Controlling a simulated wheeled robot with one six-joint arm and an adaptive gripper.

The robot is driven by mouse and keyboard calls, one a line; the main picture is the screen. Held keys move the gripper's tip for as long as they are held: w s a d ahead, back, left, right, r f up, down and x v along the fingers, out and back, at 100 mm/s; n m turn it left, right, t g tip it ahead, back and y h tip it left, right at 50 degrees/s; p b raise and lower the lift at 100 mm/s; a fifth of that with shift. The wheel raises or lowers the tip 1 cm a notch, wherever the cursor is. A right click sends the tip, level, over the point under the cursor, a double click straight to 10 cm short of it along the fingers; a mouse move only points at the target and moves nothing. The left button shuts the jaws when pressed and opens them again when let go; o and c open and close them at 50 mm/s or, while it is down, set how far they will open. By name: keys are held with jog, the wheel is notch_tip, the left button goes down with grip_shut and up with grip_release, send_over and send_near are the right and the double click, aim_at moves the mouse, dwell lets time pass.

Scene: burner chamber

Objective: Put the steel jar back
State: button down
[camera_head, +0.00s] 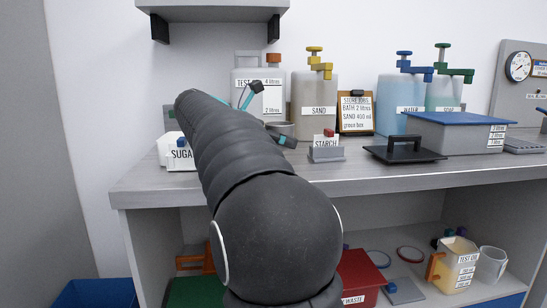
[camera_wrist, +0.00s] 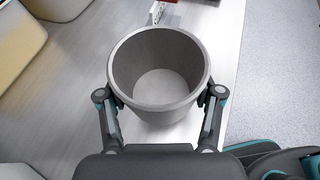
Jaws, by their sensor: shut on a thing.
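The steel jar (camera_wrist: 157,80) is a grey, open-topped, empty round vessel in the middle of the wrist view. My gripper (camera_wrist: 161,98) is shut on it, with one finger on each side of its wall. In the head view my arm hides most of the gripper and jar.
The worktop (camera_head: 400,174) holds a starch block (camera_head: 326,149), sugar box (camera_head: 177,155), sand dispenser (camera_head: 315,92), note board (camera_head: 356,113), black handled plate (camera_head: 405,150) and blue-lidded bath (camera_head: 455,133). The shelf below holds a red waste box (camera_head: 358,276) and test oil jug (camera_head: 455,265).

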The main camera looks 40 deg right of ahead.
jog(key=shift+w+a+f, duration=0.35)
jog(key=shift+w+f, duration=0.1)
jog(key=shift+w, duration=0.3)
jog(key=shift+f, duration=2.05)
jog(key=shift+f, duration=0.1)
jog(key=shift+c, duration=0.9)
grip_release()
jog(key=v, duration=1.2)
jog(key=shift+w, duration=0.1)
